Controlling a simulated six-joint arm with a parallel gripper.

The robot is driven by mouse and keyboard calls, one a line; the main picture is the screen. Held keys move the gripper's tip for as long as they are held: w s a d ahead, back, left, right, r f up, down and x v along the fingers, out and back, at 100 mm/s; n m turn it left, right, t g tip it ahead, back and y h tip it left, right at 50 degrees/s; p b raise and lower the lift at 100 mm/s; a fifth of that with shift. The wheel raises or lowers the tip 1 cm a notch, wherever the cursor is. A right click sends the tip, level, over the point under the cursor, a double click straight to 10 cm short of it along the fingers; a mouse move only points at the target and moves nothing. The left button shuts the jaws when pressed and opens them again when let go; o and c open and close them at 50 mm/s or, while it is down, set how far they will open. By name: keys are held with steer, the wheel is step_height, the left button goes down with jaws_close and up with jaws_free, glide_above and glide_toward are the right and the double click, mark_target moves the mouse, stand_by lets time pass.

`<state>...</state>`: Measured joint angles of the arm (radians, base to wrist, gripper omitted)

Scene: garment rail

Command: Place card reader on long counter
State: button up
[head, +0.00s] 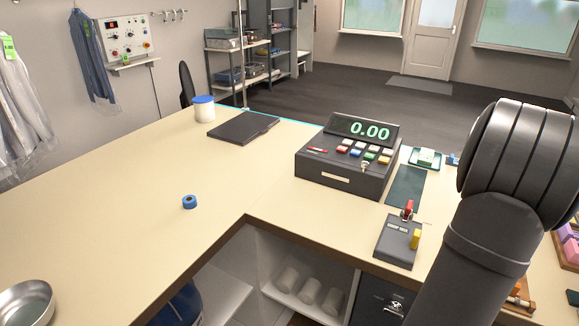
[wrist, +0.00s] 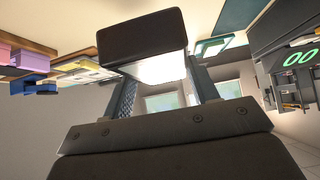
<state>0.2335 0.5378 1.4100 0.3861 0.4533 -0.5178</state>
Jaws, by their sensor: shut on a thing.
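My gripper (wrist: 158,72) shows in the wrist view, its two fingers shut on a dark block (wrist: 143,32) with a bright pale underside. The block seems to be the card reader, but no keys or screen show. In the head view the gripper and the held block are hidden behind or beyond my arm at the right. The long counter (head: 110,215) is beige and L-shaped, running from the near left to the back and across to the right. Its left stretch is largely bare.
A cash register (head: 345,160) showing 0.00 stands on the counter, with a small dark box (head: 397,242) near it. A black folder (head: 243,126), a blue-lidded tub (head: 203,108), a blue tape roll (head: 189,202) and a metal bowl (head: 27,303) also lie on it.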

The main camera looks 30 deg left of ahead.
step_height(320, 180, up, 5)
steer(key=s+a+n+g+y, duration=0.1)
steer(key=a+n+g+y, duration=0.3)
steer(key=a, duration=2.1)
steer(key=s+a+n+t+y, duration=0.1)
steer(key=s+a+n+y, duration=0.35)
steer(key=a, duration=2.05)
steer(key=s+a+n+g, duration=0.3)
steer(key=s+a+n, duration=0.2)
steer(key=s+a, duration=1)
steer(key=s+a+n+g, duration=0.4)
steer(key=s+a, duration=0.6)
steer(key=a, duration=0.8)
steer(key=shift+n+t+y, duration=0.25)
steer(key=shift+t, duration=0.25)
steer(key=s+a+f, duration=0.2)
steer(key=f, duration=0.2)
steer(key=s+a+f, duration=0.2)
steer(key=a+f, duration=0.1)
steer(key=f, duration=0.1)
steer(key=s+a+f, duration=0.2)
steer(key=a+f, duration=0.1)
steer(key=f, duration=0.1)
steer(key=shift+s+a, duration=0.25)
steer(key=shift+s, duration=0.1)
steer(key=shift+s+a+f, duration=0.25)
steer(key=shift+s+a, duration=0.05)
steer(key=shift+a, duration=0.1)
steer(key=shift+f, duration=1.95)
steer(key=shift+f, duration=0.15)
